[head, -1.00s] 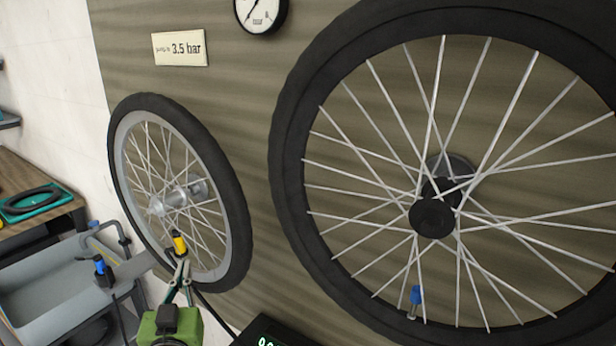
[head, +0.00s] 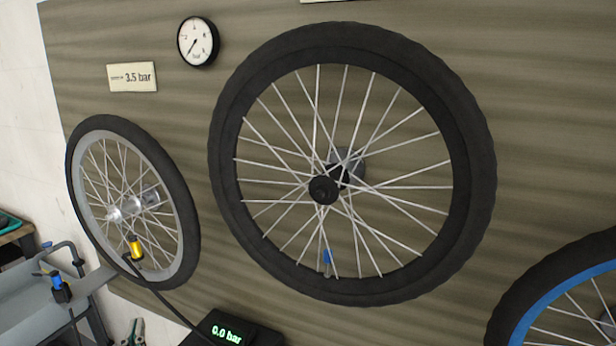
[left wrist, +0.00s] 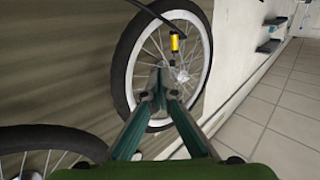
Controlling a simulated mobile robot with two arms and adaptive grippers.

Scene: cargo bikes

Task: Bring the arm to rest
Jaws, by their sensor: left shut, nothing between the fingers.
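My left gripper (head: 135,330) shows at the bottom edge of the head view, below the small left wheel (head: 88,216). In the left wrist view my gripper's fingers (left wrist: 159,88) are together with nothing between them, and the wheel stands beyond them. A yellow pump head (head: 136,249) with a black hose sits at the lower rim of that wheel, apart from my fingers. It also shows in the left wrist view (left wrist: 175,43). My right gripper is in neither view.
A large black wheel (head: 226,150) and a blue-rimmed wheel (head: 520,300) are on the panel to the right. A display (head: 225,332) reads 0.0 bar. A grey bin (head: 30,315) with a blue-topped fitting (head: 58,286) is at lower left.

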